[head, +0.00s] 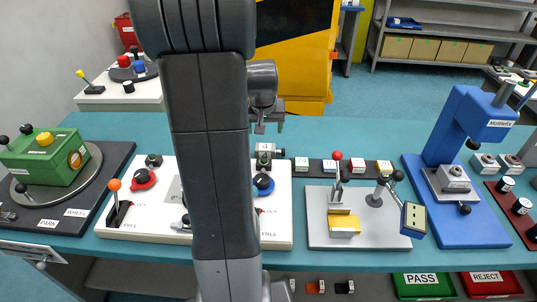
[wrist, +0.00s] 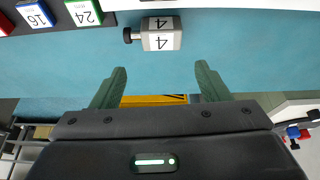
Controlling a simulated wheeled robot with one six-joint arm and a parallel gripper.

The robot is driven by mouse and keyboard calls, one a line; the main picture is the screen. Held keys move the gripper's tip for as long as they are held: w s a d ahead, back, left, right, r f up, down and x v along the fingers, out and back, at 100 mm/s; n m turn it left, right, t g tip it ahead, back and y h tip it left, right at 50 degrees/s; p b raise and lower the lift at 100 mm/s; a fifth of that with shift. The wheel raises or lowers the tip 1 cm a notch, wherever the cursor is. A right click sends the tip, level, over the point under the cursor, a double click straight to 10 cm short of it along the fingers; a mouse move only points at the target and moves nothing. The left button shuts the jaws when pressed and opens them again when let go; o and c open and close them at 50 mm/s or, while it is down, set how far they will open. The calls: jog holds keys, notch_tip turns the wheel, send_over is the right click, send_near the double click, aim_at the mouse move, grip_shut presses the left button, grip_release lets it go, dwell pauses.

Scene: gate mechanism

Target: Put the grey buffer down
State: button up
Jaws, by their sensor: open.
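The grey buffer (wrist: 158,40), a light grey block marked 4 with a dark knob on one side, rests on the teal table in the wrist view. In the head view it shows (head: 266,152) at the back edge of the white board, just right of my arm. My gripper (wrist: 161,68) is open and empty. Its two green fingers are spread apart, and the buffer lies beyond their tips, clear of both. In the head view my gripper (head: 268,127) hangs just behind the buffer. My arm hides part of the white board.
A black strip with several numbered blocks (head: 301,163) lies right of the buffer. The white board (head: 140,205) with knobs and levers lies in front, and a grey plate (head: 325,225) with a red-topped lever stands front right. The teal table behind (head: 350,135) is clear.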

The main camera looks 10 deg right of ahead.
aim_at(265, 147)
jog(key=shift+m, duration=0.3)
jog(key=p+x, duration=0.1)
jog(key=x, duration=1.2)
jog(key=shift+w+f+p, duration=0.2)
jog(key=shift+f+p, duration=0.15)
jog(key=shift+c, duration=0.4)
jog(key=shift+r, duration=0.1)
jog(key=c, duration=0.8)
